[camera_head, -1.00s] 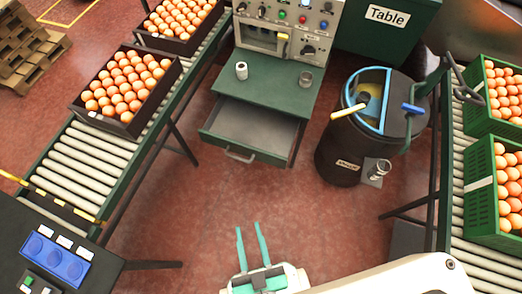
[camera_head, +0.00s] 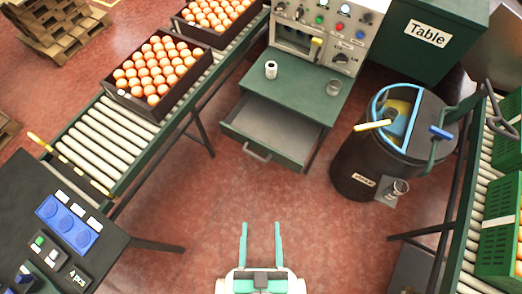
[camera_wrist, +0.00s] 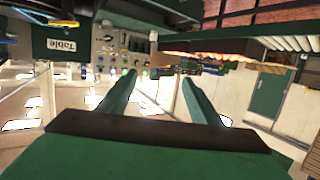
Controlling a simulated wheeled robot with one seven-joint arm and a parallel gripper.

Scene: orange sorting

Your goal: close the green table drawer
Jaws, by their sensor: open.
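The green table (camera_head: 300,91) stands at the upper middle of the head view, with its drawer (camera_head: 270,130) pulled out toward me. The drawer looks empty inside and has a grey handle (camera_head: 257,153) on its front. My gripper (camera_head: 261,226) is open and empty, its two teal fingers pointing at the drawer from below in the picture. A gap of red floor lies between the fingertips and the handle. In the wrist view my gripper (camera_wrist: 157,88) also shows open, with nothing between the fingers; I cannot make out the drawer there.
A roller conveyor (camera_head: 110,140) with dark crates of oranges runs along the left. A black barrel (camera_head: 362,165) stands right of the drawer. Another conveyor with green crates (camera_head: 498,225) is at the right. A dark control panel (camera_head: 95,235) is at lower left. Floor before the drawer is clear.

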